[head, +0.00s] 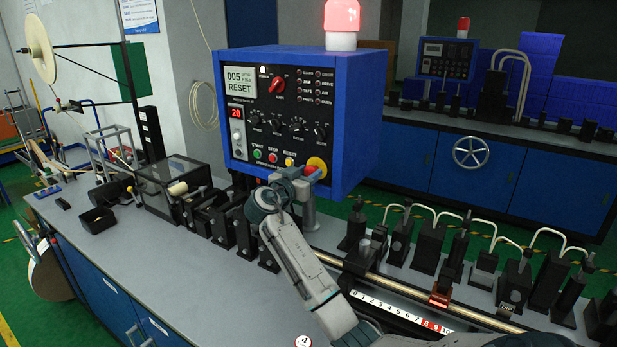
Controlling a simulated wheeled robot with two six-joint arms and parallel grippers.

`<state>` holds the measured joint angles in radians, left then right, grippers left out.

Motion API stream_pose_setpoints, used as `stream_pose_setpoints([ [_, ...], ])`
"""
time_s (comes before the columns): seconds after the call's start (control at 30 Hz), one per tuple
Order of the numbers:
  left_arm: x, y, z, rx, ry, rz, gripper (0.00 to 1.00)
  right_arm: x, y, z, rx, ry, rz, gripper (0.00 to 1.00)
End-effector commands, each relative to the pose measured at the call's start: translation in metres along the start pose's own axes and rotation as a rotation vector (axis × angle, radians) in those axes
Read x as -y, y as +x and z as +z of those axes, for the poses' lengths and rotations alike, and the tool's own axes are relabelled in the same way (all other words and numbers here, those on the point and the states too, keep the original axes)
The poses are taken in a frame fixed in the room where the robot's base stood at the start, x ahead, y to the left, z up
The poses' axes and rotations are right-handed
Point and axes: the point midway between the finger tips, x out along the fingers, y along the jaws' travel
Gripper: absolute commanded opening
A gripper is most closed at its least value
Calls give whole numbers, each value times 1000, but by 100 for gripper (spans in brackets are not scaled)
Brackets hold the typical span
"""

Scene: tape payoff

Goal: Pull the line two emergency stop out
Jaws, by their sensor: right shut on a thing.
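The blue control box (355,110) stands on the machine bench, with a lit red lamp (341,18) on top. Its screen (240,88) reads 005 and RESET. The red emergency stop knob (311,171) on a yellow surround (318,163) sits at the lower right corner of its front panel. My right gripper (302,175) is at that knob and shut on it. The fingers hide part of the knob, so I cannot tell whether it is pressed or out. My left gripper is not in view.
Green, red and yellow buttons (272,158) sit just left of my right gripper. Black machine blocks (240,228) and a brass rod (400,290) run along the grey benchtop (200,285). A tape reel (40,50) stands at far left. A second bench with a similar panel (446,60) is behind.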

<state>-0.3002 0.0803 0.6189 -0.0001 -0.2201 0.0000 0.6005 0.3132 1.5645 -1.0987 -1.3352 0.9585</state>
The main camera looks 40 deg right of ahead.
Motion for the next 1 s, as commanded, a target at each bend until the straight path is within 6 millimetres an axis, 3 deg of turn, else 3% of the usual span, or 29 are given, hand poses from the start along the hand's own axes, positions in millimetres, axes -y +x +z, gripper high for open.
stream_pose_setpoints([
  [0.07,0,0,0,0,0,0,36,0,0,2,4,-1,0,0],
  [0.1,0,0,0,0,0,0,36,0,0,2,4,-1,0,44],
  [0.17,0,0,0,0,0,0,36,0,0,2,4,-1,0,56],
  [0.57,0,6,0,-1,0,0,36,1,-9,4,4,1,-2,57],
  [1.0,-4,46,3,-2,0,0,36,1,-91,5,6,2,-3,57],
])
